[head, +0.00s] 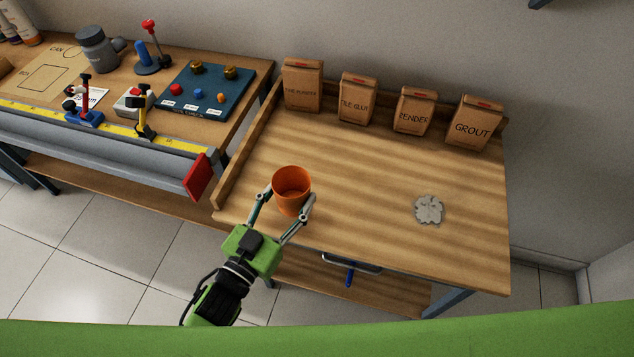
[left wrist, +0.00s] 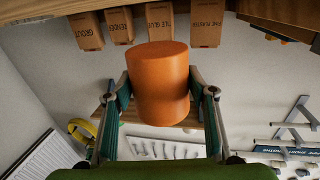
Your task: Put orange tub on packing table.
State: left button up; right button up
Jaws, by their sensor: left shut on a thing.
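The orange tub (head: 291,190) is upright with its open top facing up, over the front left part of the wooden table (head: 350,185) in the head view. My left gripper (head: 289,205) is shut on it, one finger on each side. In the left wrist view, which is upside down, the tub (left wrist: 160,85) sits between both fingers and appears held above the table top. How high it is cannot be told exactly. My right gripper is not in view.
Several brown bags, such as the grout bag (head: 473,122), line the table's back edge. A grey splotch (head: 428,209) lies at its right. A raised wooden side edge (head: 243,150) bounds the left. The middle is clear. A workbench with tools and a red-ended vise (head: 199,176) stands left.

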aim_at(301, 188)
pick_arm(q)
jog(key=w+f+b, duration=0.1)
jog(key=w+d+f, duration=0.1)
jog(key=w, duration=0.1)
jog(key=w+d+f+b, duration=0.1)
jog(key=shift+w+d+b, duration=0.2)
jog(key=shift+d+b, duration=0.05)
jog(key=shift+b, duration=0.05)
jog(key=shift+w+d+f, duration=0.1)
jog(key=shift+w+d, duration=0.1)
jog(key=shift+w, duration=0.15)
jog(key=w+f+b, duration=0.1)
jog(key=w+d+f+b, duration=0.1)
jog(key=b, duration=0.1)
jog(key=shift+w+d+f, duration=0.2)
jog(key=shift+w+d, duration=0.05)
jog(key=shift+w, duration=0.1)
jog(key=shift+r, duration=0.1)
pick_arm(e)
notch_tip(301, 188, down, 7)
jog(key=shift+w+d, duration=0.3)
pick_arm(q)
jog(key=shift+f, duration=0.2)
jog(key=o, duration=1.2)
jog(key=shift+c, duration=0.2)
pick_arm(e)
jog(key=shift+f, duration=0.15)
